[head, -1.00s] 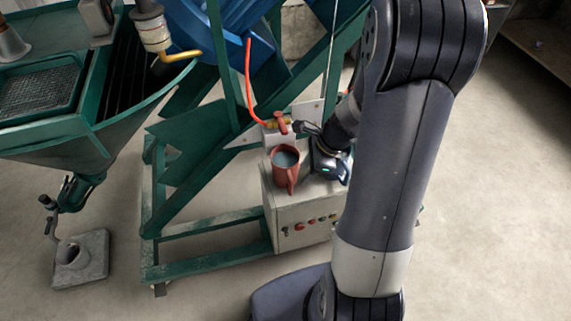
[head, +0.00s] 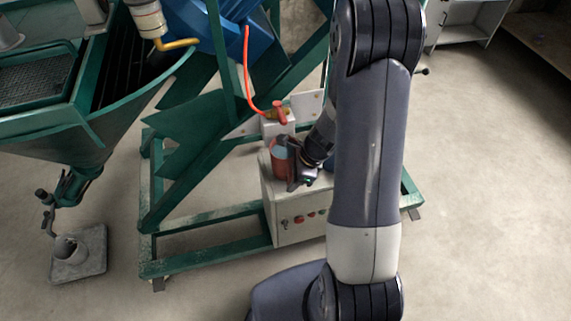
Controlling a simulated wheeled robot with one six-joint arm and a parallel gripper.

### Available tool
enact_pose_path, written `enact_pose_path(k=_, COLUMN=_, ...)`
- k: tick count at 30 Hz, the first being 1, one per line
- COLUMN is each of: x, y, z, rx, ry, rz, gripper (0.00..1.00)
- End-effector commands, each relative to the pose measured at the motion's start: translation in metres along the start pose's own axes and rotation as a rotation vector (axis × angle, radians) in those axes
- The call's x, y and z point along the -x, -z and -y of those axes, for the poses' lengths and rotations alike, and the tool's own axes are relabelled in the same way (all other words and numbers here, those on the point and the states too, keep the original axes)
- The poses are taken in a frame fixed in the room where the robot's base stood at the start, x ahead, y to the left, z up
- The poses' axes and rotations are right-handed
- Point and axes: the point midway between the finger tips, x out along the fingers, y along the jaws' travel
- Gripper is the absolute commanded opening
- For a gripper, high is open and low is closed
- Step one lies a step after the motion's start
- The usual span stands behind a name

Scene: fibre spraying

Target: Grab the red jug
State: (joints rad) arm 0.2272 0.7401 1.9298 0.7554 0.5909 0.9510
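The red jug (head: 279,160) stands upright on top of the white control box (head: 287,205), with a pale blue-grey inside showing at its open top. My gripper (head: 294,172) is at the jug's right side and front, overlapping it in the picture. The gripper covers the jug's right part and its handle. The fingers are dark and small here, so I cannot tell whether they are open or shut, or whether they touch the jug.
A red-handled valve (head: 279,113) with an orange hose (head: 248,75) is just behind the jug. The green machine frame (head: 190,185) surrounds the box on the left and behind. Open concrete floor (head: 480,200) lies to the right.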

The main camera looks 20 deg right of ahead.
Motion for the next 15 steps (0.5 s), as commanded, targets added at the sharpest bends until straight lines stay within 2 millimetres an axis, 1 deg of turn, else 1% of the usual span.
enact_pose_path(k=1, x=0.0002, y=-0.0001, z=0.0000, rx=0.000, ry=0.000, rz=0.000, gripper=0.38)
enact_pose_path(k=2, x=0.0003, y=-0.0001, z=0.0000, rx=0.000, ry=0.000, rz=0.000, gripper=0.35)
enact_pose_path(k=15, x=0.0004, y=-0.0001, z=-0.0001, rx=0.000, ry=0.000, rz=0.000, gripper=0.00)
